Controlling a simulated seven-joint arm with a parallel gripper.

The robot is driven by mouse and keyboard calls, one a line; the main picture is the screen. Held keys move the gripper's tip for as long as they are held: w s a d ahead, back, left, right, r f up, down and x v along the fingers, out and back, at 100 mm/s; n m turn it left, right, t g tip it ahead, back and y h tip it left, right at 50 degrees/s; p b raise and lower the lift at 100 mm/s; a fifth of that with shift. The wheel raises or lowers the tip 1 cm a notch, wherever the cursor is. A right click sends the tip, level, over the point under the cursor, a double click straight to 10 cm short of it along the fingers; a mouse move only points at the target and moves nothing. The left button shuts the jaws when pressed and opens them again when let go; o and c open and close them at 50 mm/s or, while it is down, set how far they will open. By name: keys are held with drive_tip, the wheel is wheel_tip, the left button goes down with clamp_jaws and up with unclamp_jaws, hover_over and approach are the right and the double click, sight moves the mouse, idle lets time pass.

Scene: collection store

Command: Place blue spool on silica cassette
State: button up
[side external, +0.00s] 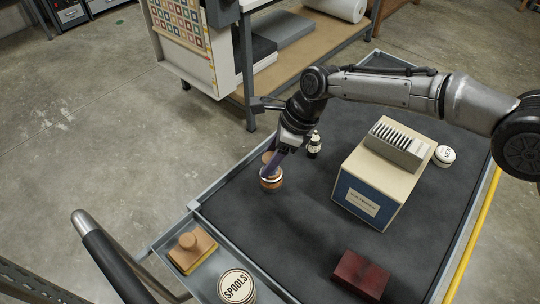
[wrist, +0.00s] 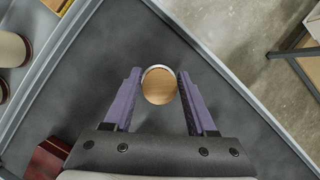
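A round wooden-topped spool (wrist: 159,86) with a pale rim stands upright between my purple fingers in the wrist view. In the side view the spool (side external: 270,184) shows wood and a pale band on the dark mat; no blue is clear on it, and a finger partly covers it. My gripper (wrist: 159,88) is open around it, with a narrow gap on each side; in the side view the gripper (side external: 274,162) points down at it. A pale grey ribbed block (side external: 397,147), apparently the silica cassette, lies on top of a cream box with a blue front (side external: 374,190).
A white round tin (side external: 445,156) is beyond the box. A dark red box (side external: 360,275) is at the near edge. A side tray holds a wooden stamp (side external: 192,249) and a SPOOLS tin (side external: 236,287). The mat's middle is clear.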

drive_tip(key=shift+o, duration=1.2)
drive_tip(key=shift+r, duration=0.1)
drive_tip(key=v, duration=1.2)
drive_tip(key=shift+r, duration=0.1)
